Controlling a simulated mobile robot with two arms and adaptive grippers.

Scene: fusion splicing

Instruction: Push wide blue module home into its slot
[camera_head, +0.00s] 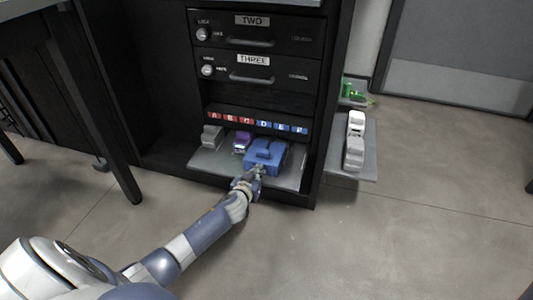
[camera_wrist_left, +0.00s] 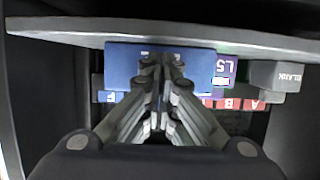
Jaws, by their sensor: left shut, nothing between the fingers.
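The wide blue module (camera_head: 268,152) sits on the grey shelf (camera_head: 208,163) of the black cabinet, below the blue-labelled slots at the right of the label row. My left gripper (camera_head: 257,172) is shut and empty, with its fingertips at the module's front face. In the left wrist view the shut fingers (camera_wrist_left: 158,70) overlap the front of the blue module (camera_wrist_left: 122,66). I cannot tell whether they touch it. How deep the module sits in its slot is hidden. My right gripper is not in view.
A small purple module (camera_head: 241,141) stands left of the blue one, and a grey module (camera_head: 212,137) stands at the shelf's left. Drawers with handles (camera_head: 252,80) are above. A side shelf (camera_head: 366,160) holds white and grey modules (camera_head: 355,139). The floor in front is clear.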

